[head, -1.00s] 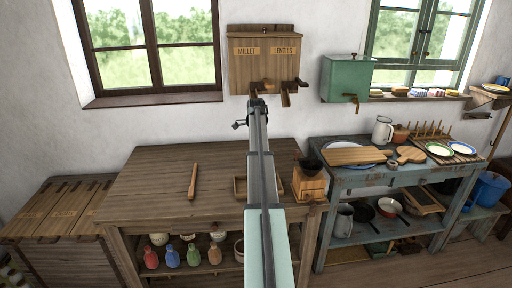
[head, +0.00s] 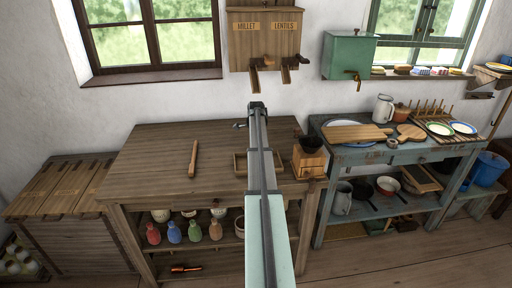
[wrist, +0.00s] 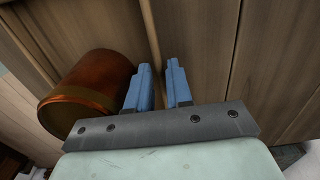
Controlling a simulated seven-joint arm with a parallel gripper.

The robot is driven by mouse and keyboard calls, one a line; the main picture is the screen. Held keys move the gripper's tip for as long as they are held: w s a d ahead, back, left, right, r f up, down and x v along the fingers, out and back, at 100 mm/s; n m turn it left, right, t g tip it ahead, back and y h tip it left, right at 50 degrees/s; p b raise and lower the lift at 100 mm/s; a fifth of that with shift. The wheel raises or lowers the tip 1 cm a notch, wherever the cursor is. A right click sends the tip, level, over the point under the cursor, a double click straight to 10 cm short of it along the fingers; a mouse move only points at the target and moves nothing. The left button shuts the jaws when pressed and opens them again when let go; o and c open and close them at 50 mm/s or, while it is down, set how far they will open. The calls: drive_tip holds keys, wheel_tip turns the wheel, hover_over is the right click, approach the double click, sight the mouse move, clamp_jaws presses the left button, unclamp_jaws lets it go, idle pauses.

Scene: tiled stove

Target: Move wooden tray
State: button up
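The wooden tray (head: 240,164) is a small shallow tray lying on the brown wooden table (head: 150,170). My gripper (head: 257,105) is beyond the tray in the head view, in front of the wall below the millet and lentils dispenser. In the wrist view the two blue fingers of my gripper (wrist: 160,85) stand apart with a gap between them and no object held. The tray cannot be made out in the wrist view.
A wooden box grinder (head: 308,160) stands right of the tray, and a rolling pin (head: 193,158) lies to the left. The wooden dispenser (head: 265,40) hangs above. In the wrist view an orange-brown cylinder (wrist: 90,90) is close left of the fingers. The table's left part is clear.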

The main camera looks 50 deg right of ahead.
drive_tip(key=shift+c, duration=0.2)
clamp_jaws()
drive_tip(key=shift+w+d, duration=0.1)
drive_tip(key=shift+w, duration=0.05)
idle(0.3)
drive_tip(key=shift+w+d, duration=4.25)
drive_tip(key=shift+d, duration=0.05)
drive_tip(key=shift+o, duration=1.8)
unclamp_jaws()
